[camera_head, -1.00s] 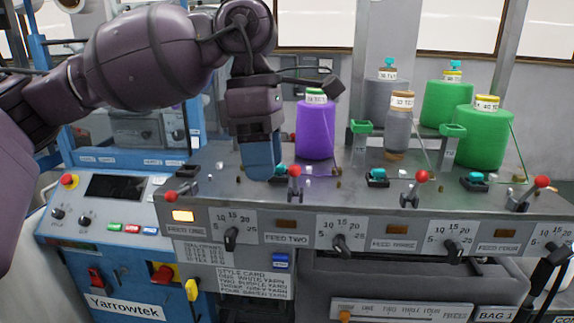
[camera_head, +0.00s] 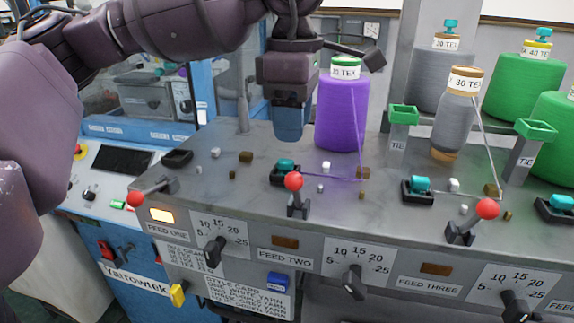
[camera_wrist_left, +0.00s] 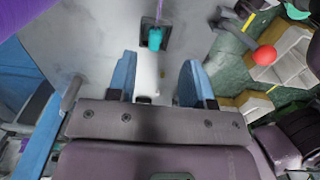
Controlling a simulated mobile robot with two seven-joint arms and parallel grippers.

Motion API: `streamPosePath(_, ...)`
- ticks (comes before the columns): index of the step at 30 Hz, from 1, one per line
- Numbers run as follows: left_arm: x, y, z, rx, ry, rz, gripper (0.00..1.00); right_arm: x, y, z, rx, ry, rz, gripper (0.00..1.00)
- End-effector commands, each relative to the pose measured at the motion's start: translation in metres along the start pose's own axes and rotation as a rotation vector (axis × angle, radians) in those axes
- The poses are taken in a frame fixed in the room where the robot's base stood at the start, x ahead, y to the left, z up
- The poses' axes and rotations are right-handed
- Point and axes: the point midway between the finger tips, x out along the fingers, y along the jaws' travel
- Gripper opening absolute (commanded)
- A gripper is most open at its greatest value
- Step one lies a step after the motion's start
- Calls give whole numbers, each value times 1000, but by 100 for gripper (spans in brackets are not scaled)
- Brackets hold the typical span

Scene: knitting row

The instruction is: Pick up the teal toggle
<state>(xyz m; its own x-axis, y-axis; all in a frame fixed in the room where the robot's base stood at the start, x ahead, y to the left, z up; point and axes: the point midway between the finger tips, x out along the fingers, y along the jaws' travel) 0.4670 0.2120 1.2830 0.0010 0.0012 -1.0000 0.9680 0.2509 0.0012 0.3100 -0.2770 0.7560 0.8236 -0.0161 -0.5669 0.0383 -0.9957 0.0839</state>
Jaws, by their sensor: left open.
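A teal toggle (camera_head: 286,165) sits in a black holder on the grey panel above the FEED TWO label, with purple yarn running by it. In the left wrist view the teal toggle (camera_wrist_left: 155,38) lies ahead of the fingers, roughly in line with the gap. More teal toggles sit in black holders above FEED THREE (camera_head: 420,184) and at the right edge (camera_head: 562,202). My left gripper (camera_head: 288,138), with blue fingers, is just above the FEED TWO toggle in the head view. In the left wrist view the left gripper (camera_wrist_left: 160,72) is open and empty.
A purple yarn cone (camera_head: 342,112) stands just right of my gripper. A red-knobbed lever (camera_head: 294,182) rises in front of the toggle. Grey bobbin (camera_head: 455,122) and green cone (camera_head: 525,88) stand farther right. A black holder (camera_head: 177,158) at left shows no teal toggle.

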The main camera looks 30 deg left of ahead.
Motion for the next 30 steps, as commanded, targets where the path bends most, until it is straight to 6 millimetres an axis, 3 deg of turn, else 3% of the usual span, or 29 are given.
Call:
streamPosePath(8, 19, 1, -1, -1, 1, -1, 47, 1, 0, 1, -1, -2, -1, 43)
streamPosePath(18, 61, 4, -3, -1, 0, -2, 47, 6, 0, -8, -3, 16, -3, 43)
streamPosePath(27, 65, 4, -3, -1, -2, -1, 47, 5, 0, -9, -3, 17, -3, 43)
streamPosePath(30, 65, 4, -3, -1, -2, -1, 35, 4, 0, -7, -3, 14, -2, 43)
